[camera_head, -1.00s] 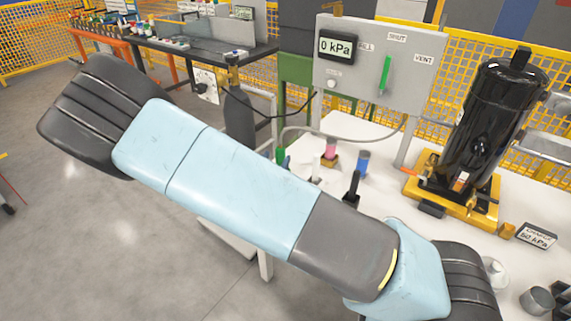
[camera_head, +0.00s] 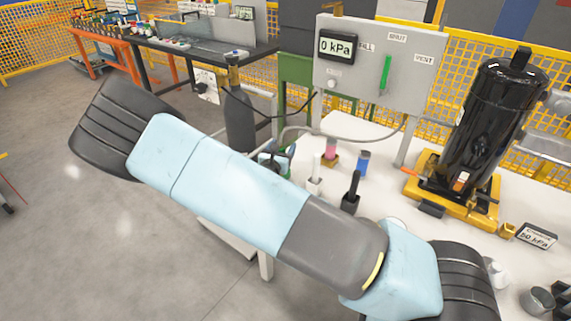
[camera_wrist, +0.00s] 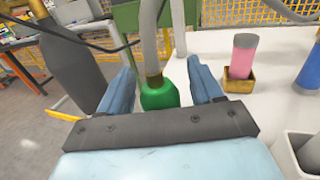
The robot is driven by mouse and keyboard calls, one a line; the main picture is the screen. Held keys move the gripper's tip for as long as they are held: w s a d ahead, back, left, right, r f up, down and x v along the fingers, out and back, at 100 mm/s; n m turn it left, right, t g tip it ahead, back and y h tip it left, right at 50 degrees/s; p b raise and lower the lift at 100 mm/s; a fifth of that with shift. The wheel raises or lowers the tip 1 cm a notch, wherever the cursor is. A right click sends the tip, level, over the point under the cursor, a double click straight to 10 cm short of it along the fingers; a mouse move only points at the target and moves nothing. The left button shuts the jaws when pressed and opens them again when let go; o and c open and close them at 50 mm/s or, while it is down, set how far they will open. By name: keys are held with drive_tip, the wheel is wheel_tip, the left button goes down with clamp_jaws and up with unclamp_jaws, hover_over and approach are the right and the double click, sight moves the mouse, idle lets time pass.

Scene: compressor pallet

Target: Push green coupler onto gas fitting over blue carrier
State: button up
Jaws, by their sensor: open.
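The green coupler (camera_wrist: 158,96) hangs at the lower end of a grey hose with a brass-coloured collar in the wrist view. My gripper (camera_wrist: 160,80) is open, with one blue finger on each side of the coupler. I cannot tell whether either finger touches it. In the head view, my gripper (camera_head: 274,160) is partly hidden behind my arm, and the coupler is hard to make out. A blue cylinder (camera_head: 363,162), perhaps the blue carrier, stands on the white table; it also shows in the wrist view (camera_wrist: 309,70). I cannot pick out the gas fitting with certainty.
A pink cylinder in a brass block (camera_head: 330,152) and a black post (camera_head: 352,192) stand on the white table (camera_head: 385,190). A black tank (camera_head: 490,120) stands on a yellow base. The grey panel (camera_head: 380,70) reads 0 kPa. A dark gas cylinder (camera_wrist: 68,65) is at left.

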clamp_jaws()
idle(0.4)
drive_tip(key=shift+r, duration=0.1)
